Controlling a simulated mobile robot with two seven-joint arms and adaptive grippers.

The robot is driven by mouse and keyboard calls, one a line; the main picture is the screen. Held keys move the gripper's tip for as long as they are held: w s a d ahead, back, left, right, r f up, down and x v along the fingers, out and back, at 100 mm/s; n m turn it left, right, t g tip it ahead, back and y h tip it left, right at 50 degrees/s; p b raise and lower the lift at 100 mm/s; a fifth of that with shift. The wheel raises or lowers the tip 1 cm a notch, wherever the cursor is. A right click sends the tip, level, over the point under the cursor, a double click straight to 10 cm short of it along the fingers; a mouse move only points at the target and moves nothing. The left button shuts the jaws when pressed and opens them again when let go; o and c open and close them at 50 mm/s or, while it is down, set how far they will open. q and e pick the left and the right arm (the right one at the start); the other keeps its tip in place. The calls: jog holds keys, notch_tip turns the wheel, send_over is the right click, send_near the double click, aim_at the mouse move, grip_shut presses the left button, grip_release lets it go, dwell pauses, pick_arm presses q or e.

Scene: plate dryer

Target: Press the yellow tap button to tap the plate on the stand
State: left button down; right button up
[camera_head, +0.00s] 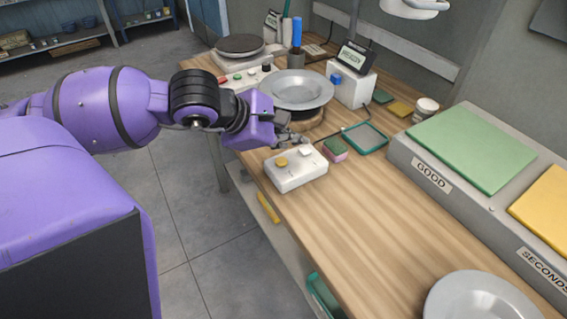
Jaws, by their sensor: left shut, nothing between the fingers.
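The yellow tap button (282,162) sits on the left part of the top of a white control box (297,177), beside a white knob or button (305,152). The box stands near the table's left edge. A grey plate (301,88) rests on a round wooden stand (312,120) just behind the box. My left gripper (301,139) is shut and empty. Its fingertips are just behind and above the box, close to the white button; I cannot tell whether they touch anything. My right gripper is out of view.
A pink-and-green sponge (335,149) and a green tray (366,138) lie right of the box. A white display unit (350,85) and a hot plate (239,48) stand behind. A grey GOOD/SECONDS rack (404,153) lines the right. Another plate (480,299) is in front. The middle table is clear.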

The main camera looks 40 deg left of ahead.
aim_at(281, 162)
pick_arm(q)
notch_tip(281, 162, down, 2)
jog(key=shift+f+b, duration=0.1)
jog(key=shift+b, duration=0.4)
jog(key=shift+f, duration=0.2)
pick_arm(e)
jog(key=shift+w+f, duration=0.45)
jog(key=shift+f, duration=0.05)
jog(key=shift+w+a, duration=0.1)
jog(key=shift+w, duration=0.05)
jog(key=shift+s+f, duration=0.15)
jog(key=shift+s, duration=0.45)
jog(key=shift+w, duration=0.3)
pick_arm(q)
jog(key=shift+f+b, duration=0.15)
jog(key=shift+b, duration=0.15)
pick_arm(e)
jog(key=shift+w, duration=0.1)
